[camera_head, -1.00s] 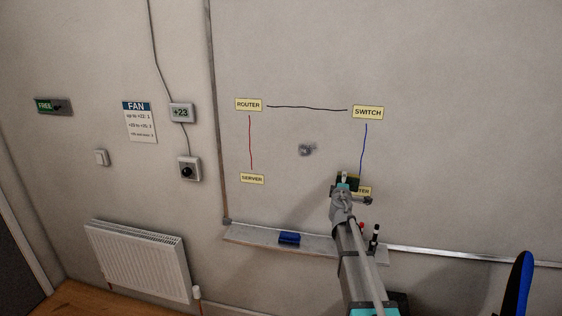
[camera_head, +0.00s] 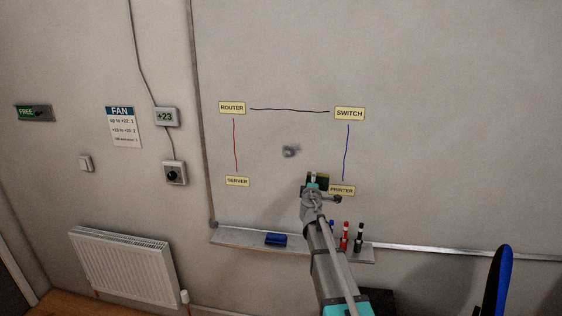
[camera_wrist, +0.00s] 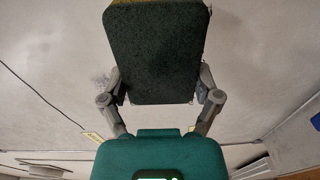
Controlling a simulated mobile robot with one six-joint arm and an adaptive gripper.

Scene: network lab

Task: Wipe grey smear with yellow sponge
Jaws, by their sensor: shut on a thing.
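The grey smear (camera_head: 291,152) is a small dark smudge on the whiteboard, between the drawn lines. My gripper (camera_head: 315,190) is in front of the board, below and to the right of the smear, just left of the PRINTER label. It is shut on the sponge (camera_head: 319,180), which shows a dark green face and a thin yellow edge. In the wrist view the sponge (camera_wrist: 153,52) sits between the two fingers (camera_wrist: 160,92) and hides the board behind it. A grey smudge, likely the smear (camera_wrist: 101,79), shows left of it. I cannot tell whether the sponge touches the board.
The board carries ROUTER (camera_head: 232,107), SWITCH (camera_head: 350,114), SERVER (camera_head: 237,181) and PRINTER (camera_head: 342,190) labels joined by coloured lines. Below, a tray (camera_head: 230,236) holds a blue block (camera_head: 276,239), a red marker (camera_head: 345,235) and a black marker (camera_head: 360,236). A radiator (camera_head: 125,270) stands lower left.

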